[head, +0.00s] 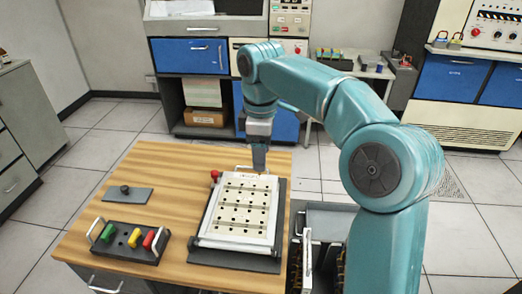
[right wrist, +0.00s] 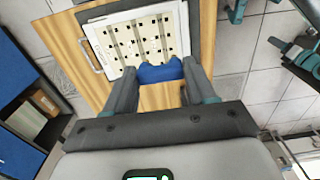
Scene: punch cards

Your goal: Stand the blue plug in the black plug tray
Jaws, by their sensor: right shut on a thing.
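My right gripper (head: 259,165) is over the far edge of the white punched panel, pointing down. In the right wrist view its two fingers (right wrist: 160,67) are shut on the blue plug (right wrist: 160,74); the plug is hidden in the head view. The black plug tray (head: 120,254) lies at the near left of the wooden table, with a handle at each end. A green plug (head: 107,232), a yellow plug (head: 135,237) and a red plug (head: 149,239) stand in it, with a gap between green and yellow. My left gripper is not in view.
The white punched panel (head: 205,233) lies on a dark base at the table's right, with a red knob (head: 214,174) at its far left corner. A grey plate with a black knob (head: 125,189) lies behind the tray. Bare wood (head: 180,195) lies between them.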

